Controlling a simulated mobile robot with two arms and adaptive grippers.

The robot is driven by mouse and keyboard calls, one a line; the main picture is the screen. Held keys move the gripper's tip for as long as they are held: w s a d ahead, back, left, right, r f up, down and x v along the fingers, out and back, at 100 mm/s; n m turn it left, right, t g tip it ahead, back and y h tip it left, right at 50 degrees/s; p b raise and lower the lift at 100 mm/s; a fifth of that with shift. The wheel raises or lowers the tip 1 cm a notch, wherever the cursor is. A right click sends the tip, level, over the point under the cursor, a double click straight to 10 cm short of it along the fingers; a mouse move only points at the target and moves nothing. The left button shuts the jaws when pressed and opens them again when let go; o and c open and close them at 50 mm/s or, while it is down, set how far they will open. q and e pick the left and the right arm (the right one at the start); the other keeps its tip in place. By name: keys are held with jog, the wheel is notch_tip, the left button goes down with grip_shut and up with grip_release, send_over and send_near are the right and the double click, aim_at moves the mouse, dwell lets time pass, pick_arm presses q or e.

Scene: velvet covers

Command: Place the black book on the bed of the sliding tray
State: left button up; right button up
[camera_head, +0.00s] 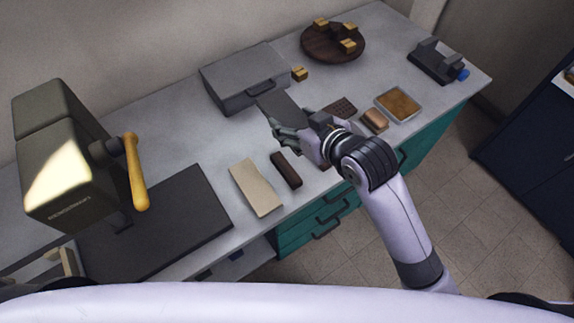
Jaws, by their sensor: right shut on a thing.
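My right gripper (277,126) reaches over the middle of the counter from the right. It is shut on a dark flat rectangular thing, which looks like the black book (280,107). The book is tilted in front of the grey case, and the fingers cover its near end. A broad black flat plate (165,218) lies at the left under the press with a yellow lever (135,170). It may be the sliding tray's bed, but I cannot tell for sure. The book is apart from this plate. My left gripper is not in view.
A grey case (235,82) stands behind the gripper. A beige slab (256,187) and a dark brown bar (286,170) lie near the front edge. A shallow tan-filled tray (398,104), a round wooden board (320,47) and a black device (438,62) are to the right.

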jog(key=shift+s+a+f, duration=0.15)
jog(key=shift+s+a, duration=0.05)
jog(key=shift+a, duration=0.1)
send_over(291, 174)
notch_tip(291, 174, down, 15)
jog(key=shift+f+p, duration=0.1)
jog(key=shift+p, duration=0.25)
notch_tip(291, 174, down, 3)
jog(key=shift+f, duration=0.15)
jog(key=shift+f+p, duration=0.5)
